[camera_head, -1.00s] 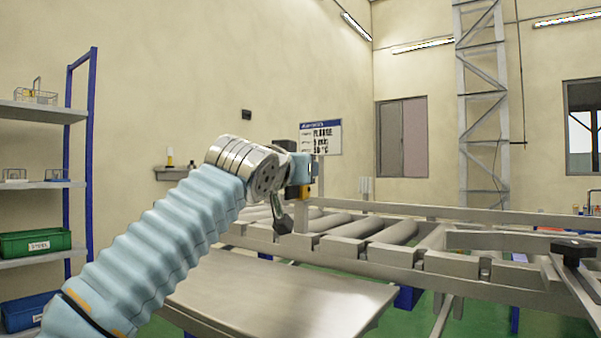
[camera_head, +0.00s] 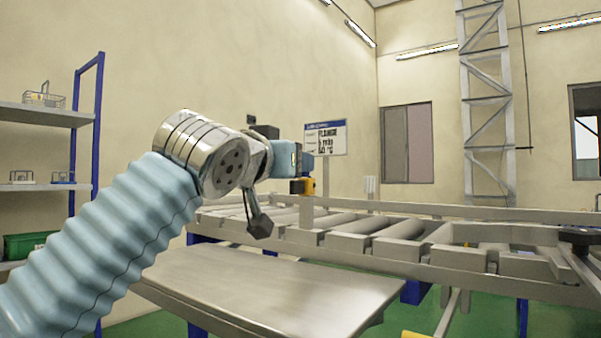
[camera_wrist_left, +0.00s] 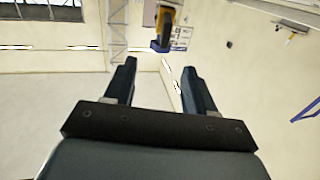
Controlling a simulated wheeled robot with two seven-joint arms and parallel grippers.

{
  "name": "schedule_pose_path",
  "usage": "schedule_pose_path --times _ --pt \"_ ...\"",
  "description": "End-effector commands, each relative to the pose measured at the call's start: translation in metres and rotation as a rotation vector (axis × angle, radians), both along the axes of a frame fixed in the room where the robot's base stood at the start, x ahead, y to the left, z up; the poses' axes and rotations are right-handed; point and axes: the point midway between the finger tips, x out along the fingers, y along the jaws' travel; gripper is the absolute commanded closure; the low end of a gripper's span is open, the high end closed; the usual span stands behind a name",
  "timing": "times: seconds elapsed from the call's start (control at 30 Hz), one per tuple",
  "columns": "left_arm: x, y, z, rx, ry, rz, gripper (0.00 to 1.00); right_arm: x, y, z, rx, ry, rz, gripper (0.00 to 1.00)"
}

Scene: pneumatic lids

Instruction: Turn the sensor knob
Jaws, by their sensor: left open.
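The sensor shows as a small yellow and dark piece (camera_head: 306,187) by a post at the conveyor's far rail. In the left wrist view the sensor (camera_wrist_left: 167,18) is yellow with a blue end, at the top. My left gripper (camera_wrist_left: 159,66) is open and empty there, its two dark fingers apart. The blue end lies beyond the gap between the fingertips, with no contact visible. In the head view my wrist is left of the sensor, and I cannot make out the fingertips. The knob's turn cannot be read.
A roller conveyor (camera_head: 440,262) with metal rails runs to the right. A bare metal table (camera_head: 270,290) stands in front of it. A sign (camera_head: 326,138) is behind the sensor. Shelves (camera_head: 45,112) with baskets and a green bin stand at the left.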

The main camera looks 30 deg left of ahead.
Motion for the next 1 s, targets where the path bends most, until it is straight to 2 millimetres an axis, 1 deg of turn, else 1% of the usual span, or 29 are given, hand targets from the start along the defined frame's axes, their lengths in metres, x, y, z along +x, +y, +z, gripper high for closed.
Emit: schedule_pose_path --times 0.03,0.1,0.2,0.3,0.43,1.0 --pt "-0.012 -0.001 -0.001 -0.001 -0.001 -0.001 0.45 0.000 0.000 -0.003 0.001 0.001 0.000 0.57" --pt "-0.025 -0.004 -0.002 0.000 0.000 0.000 0.45 0.000 0.000 -0.004 0.001 0.001 0.000 0.57" --pt "-0.040 -0.006 -0.001 -0.001 0.001 0.000 0.45 0.000 0.001 -0.005 0.001 0.001 0.000 0.57" --pt "-0.048 -0.008 -0.001 0.000 0.000 0.000 0.45 0.000 0.001 -0.005 0.002 0.001 0.001 0.57" --pt "-0.052 -0.009 -0.001 0.000 0.001 0.000 0.45 0.000 0.001 -0.005 0.002 0.001 0.002 0.57" --pt "-0.052 -0.009 -0.001 0.000 0.001 0.000 0.45 0.000 0.001 -0.005 0.002 0.000 0.001 0.57"
